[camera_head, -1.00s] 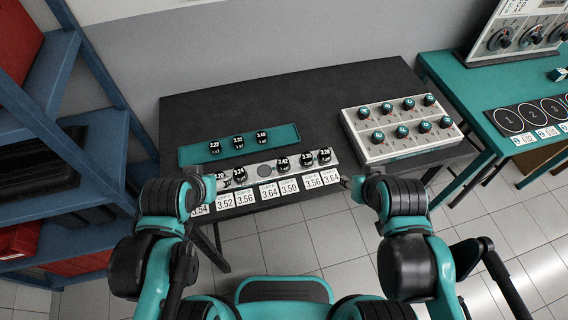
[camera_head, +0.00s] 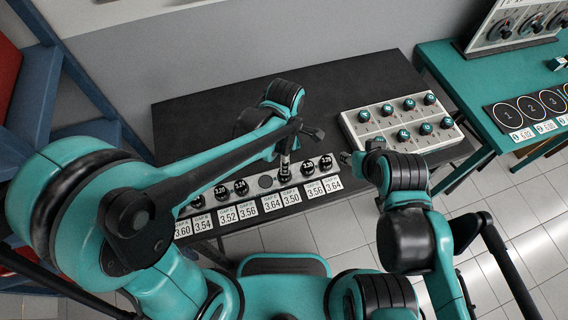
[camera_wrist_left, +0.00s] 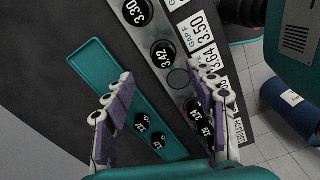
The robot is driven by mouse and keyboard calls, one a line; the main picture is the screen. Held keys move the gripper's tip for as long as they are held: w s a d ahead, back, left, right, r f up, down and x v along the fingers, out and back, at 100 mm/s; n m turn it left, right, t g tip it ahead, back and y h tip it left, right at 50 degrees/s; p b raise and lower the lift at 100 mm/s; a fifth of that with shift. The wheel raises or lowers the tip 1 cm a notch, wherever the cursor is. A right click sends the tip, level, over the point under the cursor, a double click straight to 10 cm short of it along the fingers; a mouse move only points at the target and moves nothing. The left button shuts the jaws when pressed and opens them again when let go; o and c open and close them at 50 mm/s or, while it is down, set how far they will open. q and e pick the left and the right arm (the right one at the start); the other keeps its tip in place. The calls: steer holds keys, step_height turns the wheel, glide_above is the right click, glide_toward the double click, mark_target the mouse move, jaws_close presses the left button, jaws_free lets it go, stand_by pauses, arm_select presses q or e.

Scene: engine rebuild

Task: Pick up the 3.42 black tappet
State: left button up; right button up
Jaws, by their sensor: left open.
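The black 3.42 tappet (camera_wrist_left: 163,54) sits upright in the light grey strip (camera_wrist_left: 180,92), between the 3.30 tappet (camera_wrist_left: 138,13) and an empty round recess (camera_wrist_left: 179,78). My left gripper (camera_wrist_left: 160,74) is open and empty in the left wrist view. Its fingers stand apart on either side of the strip, with the 3.42 tappet near the gap between their tips. In the head view my left gripper (camera_head: 285,166) is over the strip and hides the 3.42 tappet. My right gripper (camera_head: 347,158) is at the table's front right; its jaws are too small to read.
Gap labels (camera_head: 273,202) line the strip's front. A grey box with teal-topped knobs (camera_head: 375,146) stands at the right. The dark table's back (camera_head: 220,115) is clear.

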arm_select(q)
steer(key=shift+d+f, duration=0.2)
steer(key=shift+f, duration=0.2)
steer(key=f+b, duration=0.1)
steer(key=f, duration=0.1)
steer(key=f+b, duration=0.1)
steer(key=f, duration=0.1)
steer(key=f+b, duration=0.1)
steer(key=f, duration=0.2)
steer(key=shift+s+a+f, duration=0.1)
steer(key=shift+s+a, duration=0.1)
steer(key=shift+a, duration=0.05)
steer(key=shift+c, duration=0.3)
steer(key=c, duration=1.2)
